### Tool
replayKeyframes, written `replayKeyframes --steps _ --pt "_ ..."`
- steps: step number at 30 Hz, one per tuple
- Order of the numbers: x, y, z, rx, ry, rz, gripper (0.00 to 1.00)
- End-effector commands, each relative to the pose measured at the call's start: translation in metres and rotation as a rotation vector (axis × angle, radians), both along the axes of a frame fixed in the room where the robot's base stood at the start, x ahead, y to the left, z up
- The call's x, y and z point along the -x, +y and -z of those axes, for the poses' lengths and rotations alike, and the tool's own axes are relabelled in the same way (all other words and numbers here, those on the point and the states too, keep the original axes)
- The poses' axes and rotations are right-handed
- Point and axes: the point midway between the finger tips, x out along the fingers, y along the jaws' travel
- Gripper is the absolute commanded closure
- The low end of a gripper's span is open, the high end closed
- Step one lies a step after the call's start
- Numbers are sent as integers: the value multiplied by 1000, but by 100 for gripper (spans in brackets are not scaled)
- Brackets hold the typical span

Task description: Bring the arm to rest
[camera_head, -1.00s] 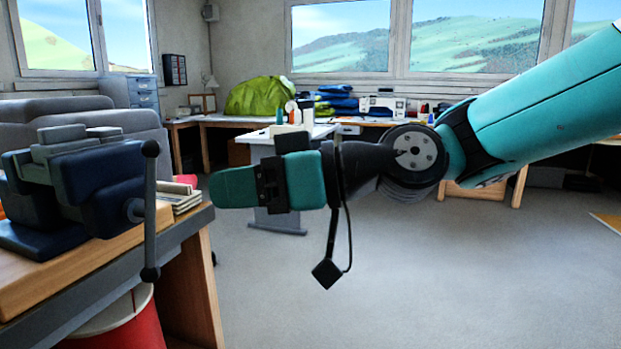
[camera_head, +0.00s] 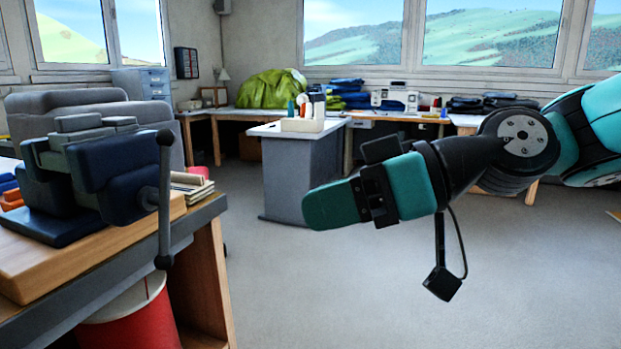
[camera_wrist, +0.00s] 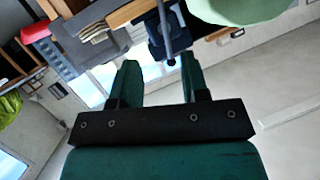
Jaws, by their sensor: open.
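My gripper (camera_head: 335,205) is at the right of centre in the head view, held in the air over bare floor. It points left towards the workbench and tilts a little down, clear of everything. In the wrist view my gripper (camera_wrist: 157,72) shows its two green fingers apart with nothing between them. My teal and black arm reaches in from the right edge of the head view.
A workbench (camera_head: 205,222) with a dark blue vise (camera_head: 110,178) stands at the left, above a red bin (camera_head: 135,322). A grey cabinet (camera_head: 290,175) with a white tray (camera_head: 300,125) stands behind my gripper. The floor (camera_head: 330,300) is clear.

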Motion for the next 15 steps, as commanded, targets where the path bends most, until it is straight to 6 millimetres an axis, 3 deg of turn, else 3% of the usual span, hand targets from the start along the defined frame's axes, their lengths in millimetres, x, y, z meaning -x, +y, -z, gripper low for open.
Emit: replayKeyframes --steps 2,6,10,12,15 --pt "23 -9 31 162 96 24 59" --pt "61 -46 85 462 301 131 59" --pt "94 -87 118 684 466 257 59" --pt "111 -111 131 787 549 332 59" --pt "110 -113 98 795 562 343 59"
